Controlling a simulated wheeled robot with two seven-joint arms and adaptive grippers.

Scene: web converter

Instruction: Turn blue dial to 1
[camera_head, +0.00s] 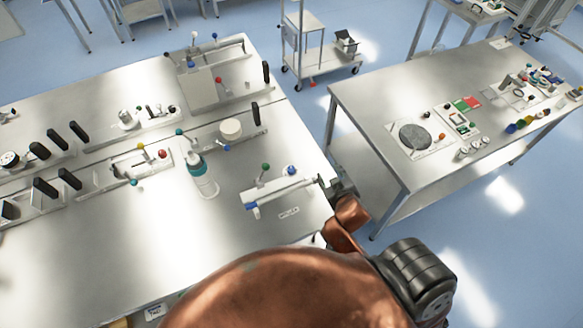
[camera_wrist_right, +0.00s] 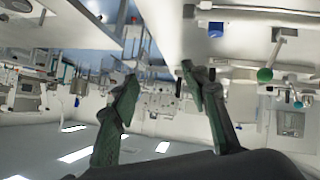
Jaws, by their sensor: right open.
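A device with a blue round knob (camera_head: 291,170), a green ball knob (camera_head: 265,167) and a blue end piece (camera_head: 251,206) stands near the right edge of the left table. The blue knob may be the dial; no number can be read. My right gripper (camera_head: 338,187) is just right of this device, at the table edge, partly hidden by my arm. In the right wrist view my gripper (camera_wrist_right: 160,72) has its two fingers apart with nothing between them. That view is upside down and shows the green knob (camera_wrist_right: 265,75) and a blue part (camera_wrist_right: 216,29) beside the fingers. My left gripper is not in view.
The left metal table (camera_head: 100,260) carries several levers, knobs and a white-teal bottle (camera_head: 203,178). A second table (camera_head: 365,110) at right holds a dark disc (camera_head: 414,136) and small parts. A floor gap separates the tables. A cart (camera_head: 322,58) stands behind.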

